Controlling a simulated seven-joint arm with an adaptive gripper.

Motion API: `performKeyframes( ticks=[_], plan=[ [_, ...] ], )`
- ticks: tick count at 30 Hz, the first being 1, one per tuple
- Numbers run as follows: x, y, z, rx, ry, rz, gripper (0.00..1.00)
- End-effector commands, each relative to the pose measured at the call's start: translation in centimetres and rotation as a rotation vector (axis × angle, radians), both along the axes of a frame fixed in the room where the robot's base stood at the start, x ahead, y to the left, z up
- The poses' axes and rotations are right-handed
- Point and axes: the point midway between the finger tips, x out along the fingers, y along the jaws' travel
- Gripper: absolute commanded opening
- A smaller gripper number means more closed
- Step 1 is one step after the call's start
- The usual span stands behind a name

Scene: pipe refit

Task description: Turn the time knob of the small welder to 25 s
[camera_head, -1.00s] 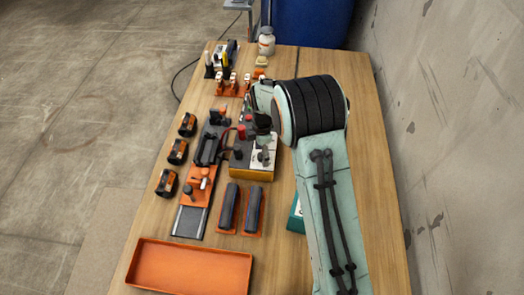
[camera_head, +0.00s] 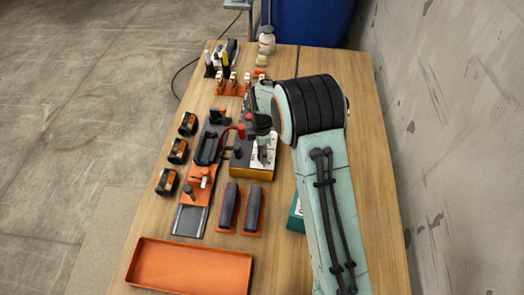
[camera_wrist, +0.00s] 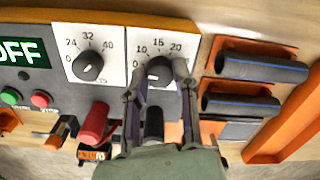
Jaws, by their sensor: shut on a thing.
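The small welder (camera_head: 251,174) stands on the table with its white dial plates facing up, partly covered by my gripper. In the wrist view, its time knob (camera_wrist: 158,66) is a black knob on the right dial, marked 10, 15 and 20; the lower part of this scale is hidden. My gripper (camera_wrist: 159,72) is shut on this knob, one finger on each side. I cannot read the knob's pointer clearly. A second black knob (camera_wrist: 88,66) sits on the left dial, marked 24, 32 and 40. The display (camera_wrist: 22,52) reads OFF.
A green button (camera_wrist: 11,96), a red button (camera_wrist: 41,99) and a red plug (camera_wrist: 94,122) lie close to my fingers. Two dark pipes in orange holders (camera_head: 228,206) lie in front of the welder. An empty orange tray (camera_head: 190,268) is at the table's front.

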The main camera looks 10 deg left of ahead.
Motion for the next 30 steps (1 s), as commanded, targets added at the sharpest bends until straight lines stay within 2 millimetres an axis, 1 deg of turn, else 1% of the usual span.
performKeyframes(
  ticks=[8, 30],
  plan=[
    [-0.04, 0.04, -0.09, 0.001, 0.0, -0.208, 0.0],
    [-0.08, 0.07, -0.12, 0.002, 0.002, -0.911, 0.0]
  ],
)
